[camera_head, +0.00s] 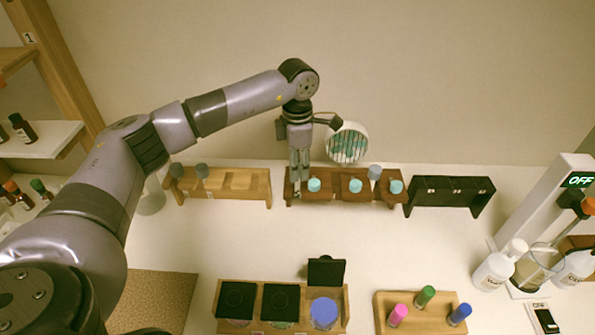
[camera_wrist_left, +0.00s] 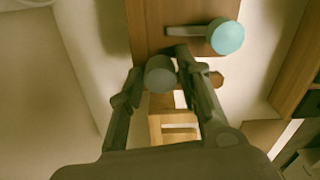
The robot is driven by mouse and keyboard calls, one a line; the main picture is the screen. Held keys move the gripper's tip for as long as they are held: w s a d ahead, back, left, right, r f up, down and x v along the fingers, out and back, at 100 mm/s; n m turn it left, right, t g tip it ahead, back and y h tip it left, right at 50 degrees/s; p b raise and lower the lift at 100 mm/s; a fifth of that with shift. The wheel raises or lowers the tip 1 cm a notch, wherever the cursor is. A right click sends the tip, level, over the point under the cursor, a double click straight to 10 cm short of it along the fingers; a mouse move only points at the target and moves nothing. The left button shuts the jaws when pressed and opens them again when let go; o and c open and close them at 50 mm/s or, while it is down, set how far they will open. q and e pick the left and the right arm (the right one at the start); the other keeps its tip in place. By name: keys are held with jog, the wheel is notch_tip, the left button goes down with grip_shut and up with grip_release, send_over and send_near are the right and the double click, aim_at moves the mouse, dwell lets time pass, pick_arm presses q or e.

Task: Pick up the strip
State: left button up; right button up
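My left gripper (camera_head: 299,172) points down at the left end of a brown wooden rack (camera_head: 340,201). In the left wrist view its two fingers (camera_wrist_left: 160,64) stand apart, with a round grey cap (camera_wrist_left: 160,73) between them; I cannot tell whether they touch it. A teal cap (camera_wrist_left: 225,37) with a grey bar beside it lies just right of the fingers. A round white holder (camera_head: 347,143) behind the rack has several thin teal-and-white strips in it. My right gripper is not in view.
The brown rack bears teal caps (camera_head: 355,186) and a grey cap (camera_head: 375,171). A light wooden rack (camera_head: 240,188) stands left, a black rack (camera_head: 450,192) right. Trays with jars (camera_head: 235,300) and coloured bottles (camera_head: 425,297) are in front. The middle white table (camera_head: 290,232) is clear.

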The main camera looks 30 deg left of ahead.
pick_arm(q)
jog(key=c, duration=0.5)
jog(key=shift+r, duration=0.1)
notch_tip(320, 180, up, 20)
jog(key=b, duration=0.2)
jog(key=shift+b, duration=0.35)
